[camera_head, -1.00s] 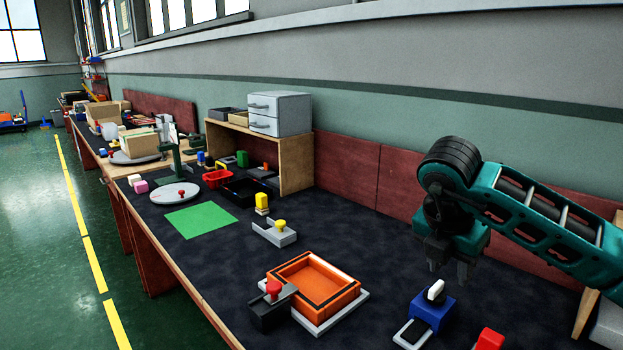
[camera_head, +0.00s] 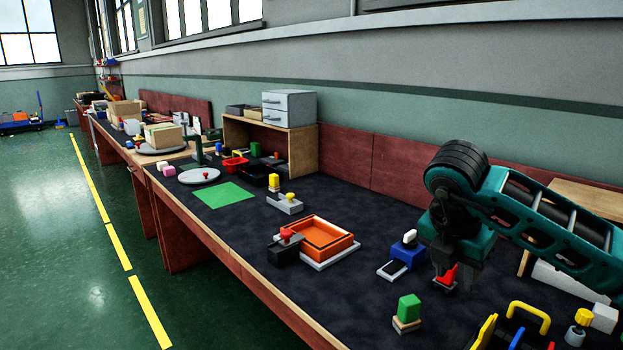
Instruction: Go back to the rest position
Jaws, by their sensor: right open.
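My right gripper (camera_head: 457,275) hangs from the teal arm at the right, fingers pointing down above the bench. It is open, with nothing seen between its fingers. A red block (camera_head: 446,277) shows just behind and below its fingers; I cannot tell whether they touch. A blue block with a white knob (camera_head: 408,250) stands to the left of the gripper. My left gripper is not in view.
The dark bench top (camera_head: 355,205) carries an orange tray (camera_head: 320,238), a green block (camera_head: 409,307), a yellow handle (camera_head: 529,316) and a wooden shelf (camera_head: 311,152) with grey drawers (camera_head: 289,107). Green floor (camera_head: 190,290) is open at the left.

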